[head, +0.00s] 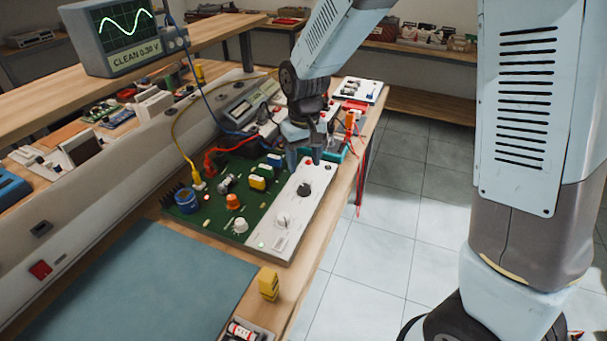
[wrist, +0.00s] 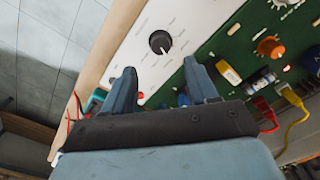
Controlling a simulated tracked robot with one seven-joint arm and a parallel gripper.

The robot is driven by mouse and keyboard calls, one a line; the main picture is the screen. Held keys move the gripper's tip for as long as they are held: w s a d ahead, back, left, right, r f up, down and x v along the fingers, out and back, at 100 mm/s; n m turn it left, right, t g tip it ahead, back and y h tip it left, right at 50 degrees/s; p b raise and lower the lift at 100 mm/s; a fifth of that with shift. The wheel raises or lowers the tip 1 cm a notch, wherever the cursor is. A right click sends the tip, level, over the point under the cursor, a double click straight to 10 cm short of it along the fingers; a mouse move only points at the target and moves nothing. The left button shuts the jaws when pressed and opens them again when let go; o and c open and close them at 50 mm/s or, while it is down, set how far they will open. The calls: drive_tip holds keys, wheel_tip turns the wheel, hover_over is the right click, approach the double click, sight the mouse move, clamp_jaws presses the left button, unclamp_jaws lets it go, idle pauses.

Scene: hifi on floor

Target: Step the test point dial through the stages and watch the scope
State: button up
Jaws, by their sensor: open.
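The scope (head: 125,35) stands on the raised shelf at the back left, with a green sine wave above a readout that looks like CLEAN 0.30 V. A round black dial (head: 304,190) sits on the white strip of the green circuit board; it also shows in the wrist view (wrist: 160,42), just beyond the fingertips, with a pale pointer line and marks around it. Its labels are too small to read. My gripper (head: 304,163) is open and empty above the strip, its fingers (wrist: 158,72) apart and not around the dial.
The green board (head: 215,212) carries an orange knob (head: 233,201), a white knob (head: 240,226), a blue capacitor (head: 187,201) and cables. Another pale knob (head: 283,220) sits on the strip. A yellow block (head: 268,284) stands near the bench edge. The blue mat (head: 140,285) is clear.

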wheel_tip(320, 180, up, 6)
idle(0.4)
drive_tip(key=shift+r, duration=0.1)
drive_tip(key=s+d+r+m+t, duration=0.1)
drive_tip(key=s+d+r, duration=0.2)
drive_tip(key=d+r, duration=0.4)
drive_tip(key=s+d+r+m+t, duration=0.2)
drive_tip(key=d+r, duration=0.2)
drive_tip(key=d, duration=0.5)
drive_tip(key=s+d+r+m+t, duration=0.2)
drive_tip(key=s+d+r, duration=0.2)
drive_tip(key=s+d, duration=0.7)
drive_tip(key=shift+s+d+m+t, duration=0.2)
drive_tip(key=shift+s+m+t, duration=0.15)
drive_tip(key=shift+s, duration=0.2)
drive_tip(key=shift+c, duration=0.4)
